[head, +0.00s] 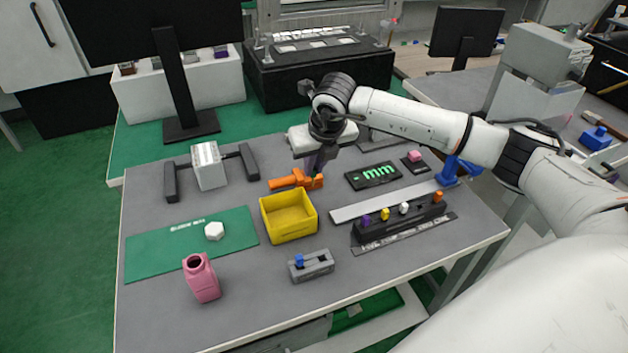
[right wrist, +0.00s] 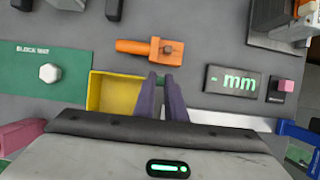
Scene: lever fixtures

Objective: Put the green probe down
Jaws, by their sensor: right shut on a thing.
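My right gripper (head: 313,165) points down above the grey table, over the right end of an orange clamp-like fixture (head: 292,181). Its purple fingers (right wrist: 166,80) are close together in the right wrist view, just in front of the fixture's orange block (right wrist: 158,50). The gripper is shut on the green probe (head: 315,177), of which only a small green part shows at the fingertips. The rest of the probe is hidden, and I cannot tell whether it touches the fixture. My left gripper is not in view.
A yellow bin (head: 289,232) stands just in front of the fixture. A black display reading "- mm" (head: 373,175) lies to the right, with a black lever panel (head: 400,228) nearer. A grey switch block (head: 312,268), pink bottle (head: 202,283) and green mat (head: 150,258) are toward the front left.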

